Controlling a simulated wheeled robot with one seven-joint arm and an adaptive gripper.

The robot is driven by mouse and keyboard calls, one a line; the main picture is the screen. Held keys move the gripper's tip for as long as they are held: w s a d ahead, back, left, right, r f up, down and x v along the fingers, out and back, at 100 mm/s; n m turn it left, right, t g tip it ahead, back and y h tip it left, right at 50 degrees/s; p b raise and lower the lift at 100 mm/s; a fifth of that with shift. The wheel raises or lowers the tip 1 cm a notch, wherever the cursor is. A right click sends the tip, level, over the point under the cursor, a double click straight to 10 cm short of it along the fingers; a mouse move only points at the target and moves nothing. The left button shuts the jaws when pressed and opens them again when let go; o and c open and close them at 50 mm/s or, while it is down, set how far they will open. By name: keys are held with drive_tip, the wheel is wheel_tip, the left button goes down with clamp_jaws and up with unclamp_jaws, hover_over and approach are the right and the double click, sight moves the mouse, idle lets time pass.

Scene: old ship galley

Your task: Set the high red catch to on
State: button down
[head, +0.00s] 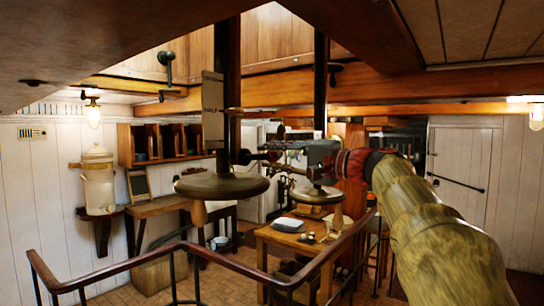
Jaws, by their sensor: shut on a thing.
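My gripper (250,157) reaches in from the right, in front of the two dark posts. Its fingers look closed at a small dark piece (242,157) beside the left post, under the right edge of a pale placard (213,110). I take this piece to be the high red catch, but no red shows on it, and its setting cannot be read. My gripper's fingers and the small scale hide most of the contact. The placard carries dark lettering, partly readable as "HALF".
A broad round disc (222,187) sits on the left post (228,60), just below my gripper. A smaller disc (318,195) is on the second post (321,90). A brown railing (150,262) crosses the front. A wooden table (268,234) stands behind. Low beams hang overhead.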

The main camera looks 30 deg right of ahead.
drive_tip(key=shift+f, duration=0.1)
idle(0.3)
drive_tip(key=c, duration=1.5)
unclamp_jaws()
drive_tip(key=v, duration=1.2)
